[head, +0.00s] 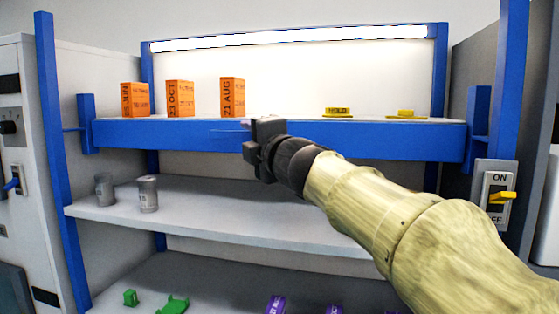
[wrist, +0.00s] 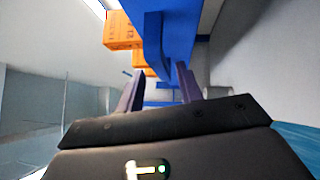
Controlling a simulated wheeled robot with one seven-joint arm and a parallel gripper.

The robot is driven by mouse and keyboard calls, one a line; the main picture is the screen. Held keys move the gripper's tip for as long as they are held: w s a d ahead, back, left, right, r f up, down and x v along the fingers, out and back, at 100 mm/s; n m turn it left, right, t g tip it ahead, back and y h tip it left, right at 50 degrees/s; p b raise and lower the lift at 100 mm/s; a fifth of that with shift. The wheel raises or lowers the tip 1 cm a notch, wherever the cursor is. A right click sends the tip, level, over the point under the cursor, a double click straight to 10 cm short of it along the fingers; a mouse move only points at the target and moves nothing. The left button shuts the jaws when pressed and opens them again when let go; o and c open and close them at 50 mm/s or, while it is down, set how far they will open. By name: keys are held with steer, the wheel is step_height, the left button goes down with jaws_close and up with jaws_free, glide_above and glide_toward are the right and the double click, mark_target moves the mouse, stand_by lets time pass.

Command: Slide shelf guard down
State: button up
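The shelf guard (head: 370,138) is a long blue bar along the front of the top shelf, held between blue side brackets. It stands at the height of the shelf's edge. My gripper (head: 247,133) is in front of the guard, left of its middle, and covers a small part of it. In the wrist view the two dark fingers (wrist: 160,72) are spread apart. The blue guard (wrist: 182,30) runs away beyond them, with a blue part showing in the gap between the fingertips. I cannot tell whether a finger touches the guard.
Orange date boxes (head: 232,97) and yellow signs (head: 338,111) stand on the top shelf behind the guard. Grey cans (head: 148,194) stand on the middle shelf. Green and purple items lie lower down. A switch panel (head: 495,195) is at the right. Blue uprights flank the shelves.

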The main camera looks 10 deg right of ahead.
steer(key=b+v, duration=0.4)
steer(key=v, duration=0.8)
steer(key=shift+s+d+b, duration=0.2)
steer(key=shift+s+b, duration=0.05)
steer(key=shift+b, duration=0.15)
steer(key=shift+s+a+f, duration=0.1)
